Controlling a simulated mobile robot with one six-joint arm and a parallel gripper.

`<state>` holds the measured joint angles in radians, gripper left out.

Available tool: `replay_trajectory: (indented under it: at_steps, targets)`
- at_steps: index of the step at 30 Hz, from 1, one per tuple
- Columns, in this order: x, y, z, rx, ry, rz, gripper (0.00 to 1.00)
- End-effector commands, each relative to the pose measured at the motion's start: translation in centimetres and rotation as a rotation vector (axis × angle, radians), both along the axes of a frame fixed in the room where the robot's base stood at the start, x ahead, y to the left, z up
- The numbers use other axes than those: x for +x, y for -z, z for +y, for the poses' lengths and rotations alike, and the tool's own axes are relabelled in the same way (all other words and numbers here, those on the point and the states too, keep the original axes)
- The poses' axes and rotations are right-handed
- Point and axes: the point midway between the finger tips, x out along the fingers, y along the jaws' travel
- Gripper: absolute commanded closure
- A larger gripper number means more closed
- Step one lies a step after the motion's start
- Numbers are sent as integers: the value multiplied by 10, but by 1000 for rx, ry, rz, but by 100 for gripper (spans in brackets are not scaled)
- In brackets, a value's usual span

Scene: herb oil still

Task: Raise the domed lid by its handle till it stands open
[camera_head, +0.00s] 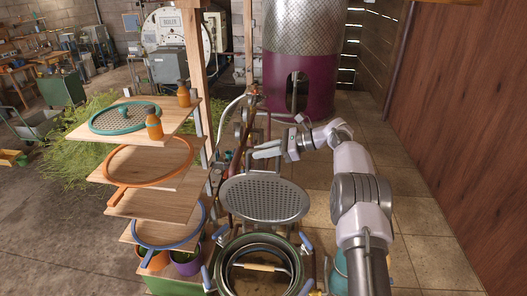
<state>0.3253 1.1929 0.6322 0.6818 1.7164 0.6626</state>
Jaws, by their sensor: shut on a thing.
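The lid (265,199) is a round grey piece with a perforated face turned toward me. It is raised and tilted up behind the open still pot (291,252), clear of the pot's front and middle. My gripper (263,151) is just beyond the lid's upper edge, with its fingers pointing left. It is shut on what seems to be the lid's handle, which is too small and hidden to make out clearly. The dome side of the lid faces away from me. Blue-ended clamps stand around the pot's rim, and a pale bar shows inside it.
A wooden shelf rack (160,205) with round sieves and orange bottles (154,127) stands close on the left. A purple and metal mesh vessel (318,95) stands behind. A brown wooden wall (465,120) is at right. The tiled floor between is clear.

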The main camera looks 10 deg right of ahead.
Motion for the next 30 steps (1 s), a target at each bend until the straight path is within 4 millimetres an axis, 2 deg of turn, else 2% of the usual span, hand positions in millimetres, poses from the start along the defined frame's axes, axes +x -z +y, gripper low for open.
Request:
replay_trajectory:
  at_steps: [13, 14, 15, 24, 26, 30]
  targets:
    - [2, 4, -1, -5, 2, 4, 100]
    - [2, 4, -1, -5, 2, 4, 82]
    - [2, 4, -1, -4, 1, 4, 75]
    - [2, 1, -2, -2, 1, 2, 75]
    - [0, 0, -7, -3, 1, 1, 75]
    - [-11, -11, -38, -2, 4, 1, 75]
